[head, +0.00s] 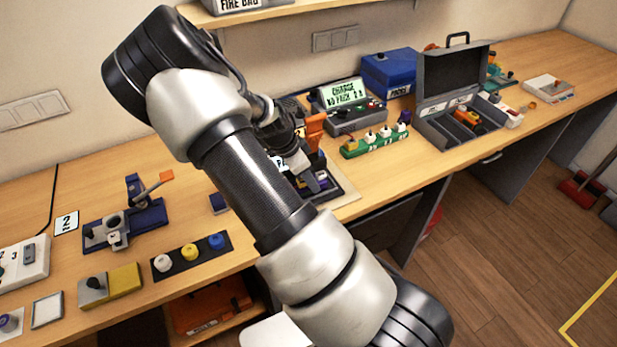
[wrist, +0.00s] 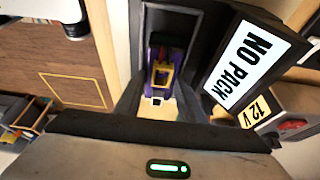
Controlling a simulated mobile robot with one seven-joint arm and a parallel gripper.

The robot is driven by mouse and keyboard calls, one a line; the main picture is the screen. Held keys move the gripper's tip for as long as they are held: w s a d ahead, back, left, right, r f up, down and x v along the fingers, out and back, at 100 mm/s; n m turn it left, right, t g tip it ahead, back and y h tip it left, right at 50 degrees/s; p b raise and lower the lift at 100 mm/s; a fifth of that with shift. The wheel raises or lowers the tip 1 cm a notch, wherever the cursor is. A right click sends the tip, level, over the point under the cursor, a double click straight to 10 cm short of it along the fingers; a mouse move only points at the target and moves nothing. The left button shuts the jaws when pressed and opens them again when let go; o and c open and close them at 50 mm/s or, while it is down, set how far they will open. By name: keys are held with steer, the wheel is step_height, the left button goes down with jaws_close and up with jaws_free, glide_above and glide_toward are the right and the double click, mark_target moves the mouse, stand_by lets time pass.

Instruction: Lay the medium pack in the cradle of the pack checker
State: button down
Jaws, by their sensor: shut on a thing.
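The purple pack with a yellow fitting (wrist: 163,75) is between the dark fingers of my gripper (wrist: 158,102) in the wrist view. My gripper is shut on it. Behind the pack is a dark, walled recess (wrist: 194,22) that looks like the cradle of the pack checker. I cannot tell whether the pack touches its floor. The checker's tilted display (wrist: 243,62) reads "NO PACK", with a "12 V" tag beside it. In the head view my arm hides much of my gripper (head: 316,180) and of the dark-framed station (head: 347,187) under it.
A charger (head: 350,117) with a lit display stands behind, with a green strip of plugs (head: 376,143) in front. An open grey case (head: 452,120) and a blue box (head: 390,70) stand to the right. A rack of coloured knobs (head: 190,258) lies left of my arm.

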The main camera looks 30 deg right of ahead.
steer(key=shift+f, duration=0.1)
steer(key=c, duration=1.2)
jaws_free()
